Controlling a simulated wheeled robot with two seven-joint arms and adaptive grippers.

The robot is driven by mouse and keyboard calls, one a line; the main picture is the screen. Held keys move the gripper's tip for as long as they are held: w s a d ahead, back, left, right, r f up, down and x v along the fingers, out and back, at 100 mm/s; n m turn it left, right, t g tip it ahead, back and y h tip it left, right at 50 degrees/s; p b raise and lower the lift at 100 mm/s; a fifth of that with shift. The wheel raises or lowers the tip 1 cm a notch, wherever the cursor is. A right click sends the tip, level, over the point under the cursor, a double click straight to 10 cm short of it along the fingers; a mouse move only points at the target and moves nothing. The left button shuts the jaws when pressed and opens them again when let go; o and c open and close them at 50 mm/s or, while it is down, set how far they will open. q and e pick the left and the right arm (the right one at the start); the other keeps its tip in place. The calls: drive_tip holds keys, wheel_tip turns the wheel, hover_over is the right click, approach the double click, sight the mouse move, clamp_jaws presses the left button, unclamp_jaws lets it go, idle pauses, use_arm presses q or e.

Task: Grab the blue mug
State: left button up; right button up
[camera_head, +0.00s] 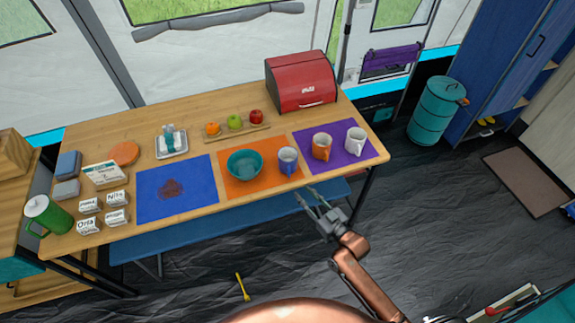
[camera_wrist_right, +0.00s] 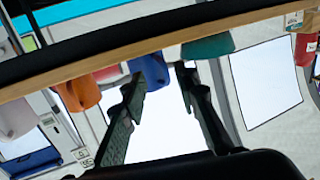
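The blue mug (camera_head: 288,161) stands upright on the right part of the orange mat (camera_head: 262,186), between the teal bowl (camera_head: 245,165) and the orange mug (camera_head: 321,146). My right gripper (camera_head: 308,194) is open and empty in front of the table's front edge, a short way from the blue mug and apart from it. In the right wrist view, which is upside down, the blue mug (camera_wrist_right: 150,68) shows beyond the open fingers (camera_wrist_right: 160,82), partly behind the left finger. My left gripper is not in view.
A white mug (camera_head: 355,140) stands beside the orange mug on a purple mat (camera_head: 338,164). A fruit board (camera_head: 220,134) and a red bread box (camera_head: 301,81) are behind. The table's front edge (camera_wrist_right: 120,54) lies between gripper and mugs. A blue bench (camera_head: 190,233) runs below.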

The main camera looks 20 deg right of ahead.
sight(288, 165)
drive_tip(key=w+a, duration=0.1)
drive_tip(key=w, duration=0.1)
drive_tip(key=w+a+r+b, duration=0.1)
drive_tip(key=w, duration=0.2)
drive_tip(key=w+a+r, duration=0.1)
drive_tip(key=w, duration=0.1)
drive_tip(key=shift+w+b, duration=0.25)
drive_tip(key=shift+b, duration=0.1)
drive_tip(key=shift+c, duration=0.3)
clamp_jaws()
